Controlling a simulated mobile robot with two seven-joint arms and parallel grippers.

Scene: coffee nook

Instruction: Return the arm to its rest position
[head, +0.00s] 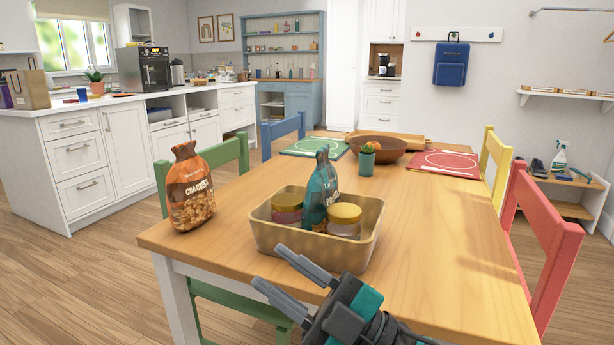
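My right gripper (268,266) comes in from the bottom of the head view, at the near edge of the wooden table (460,260). Its two grey fingers point up and left and stand apart, with nothing between them. In the picture its fingertips are just below and in front of a tan bin (318,248) on the table. My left gripper is not in view.
A crackers bag (190,190) stands at the table's left corner. A brown bowl (378,150), a green cup (366,162), a green placemat (315,146) and a red placemat (445,161) are farther back. A red chair (545,240) stands on the right. The table's right part is clear.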

